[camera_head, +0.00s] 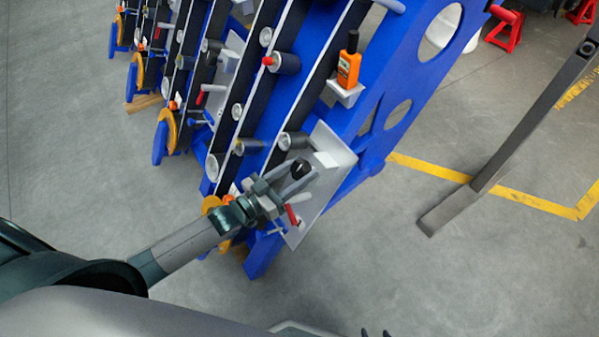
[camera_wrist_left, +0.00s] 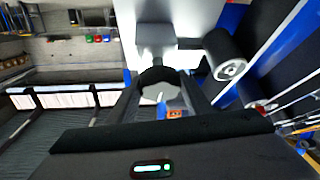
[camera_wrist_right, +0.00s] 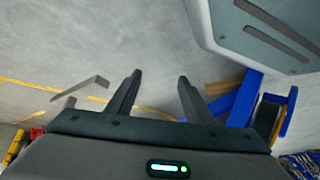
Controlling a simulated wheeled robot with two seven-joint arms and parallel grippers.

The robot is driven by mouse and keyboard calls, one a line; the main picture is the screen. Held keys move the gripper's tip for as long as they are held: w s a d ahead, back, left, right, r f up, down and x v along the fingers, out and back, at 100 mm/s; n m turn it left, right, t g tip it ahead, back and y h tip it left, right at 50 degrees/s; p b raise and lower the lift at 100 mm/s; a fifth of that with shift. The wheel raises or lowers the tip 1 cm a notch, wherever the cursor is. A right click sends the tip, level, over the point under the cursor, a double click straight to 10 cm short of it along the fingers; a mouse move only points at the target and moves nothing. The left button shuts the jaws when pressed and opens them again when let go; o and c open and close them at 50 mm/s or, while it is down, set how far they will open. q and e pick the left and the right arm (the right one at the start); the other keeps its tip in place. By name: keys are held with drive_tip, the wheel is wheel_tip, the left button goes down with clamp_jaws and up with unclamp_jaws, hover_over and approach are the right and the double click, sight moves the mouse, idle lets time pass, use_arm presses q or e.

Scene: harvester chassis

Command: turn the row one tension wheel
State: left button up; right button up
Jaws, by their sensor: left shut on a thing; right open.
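A small black tension wheel (camera_head: 301,167) sits on the grey plate (camera_head: 337,152) at the near lower end of the nearest blue row unit. My left gripper (camera_head: 296,179) has its fingers around this wheel and is shut on it. In the left wrist view the dark rounded wheel (camera_wrist_left: 158,75) lies between the two fingertips, in front of a pale block. My right gripper (camera_wrist_right: 155,80) is open and empty, with bare floor beyond it.
A red-handled lever (camera_head: 292,215) is just below the left gripper. An orange bottle (camera_head: 348,67) stands on a small bracket higher up the unit. Several belts and rollers run beside it. The floor at lower right is clear.

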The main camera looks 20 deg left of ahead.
use_arm(q)
drive_tip(key=shift+m+g+h+b, duration=0.3)
drive_tip(key=shift+m+g+h, duration=0.15)
drive_tip(key=shift+m, duration=0.6)
drive_tip(key=shift+m+g+h+b, duration=0.3)
drive_tip(key=shift+m+h, duration=0.25)
drive_tip(key=shift+m, duration=0.5)
use_arm(e)
drive_tip(key=shift+s+d+f+g, duration=0.5)
drive_tip(key=shift+s+d+f, duration=0.05)
drive_tip(key=shift+d+f, duration=0.2)
use_arm(q)
drive_tip(key=o, duration=1.1)
drive_tip(key=shift+c, duration=0.2)
drive_tip(key=shift+a, duration=0.1)
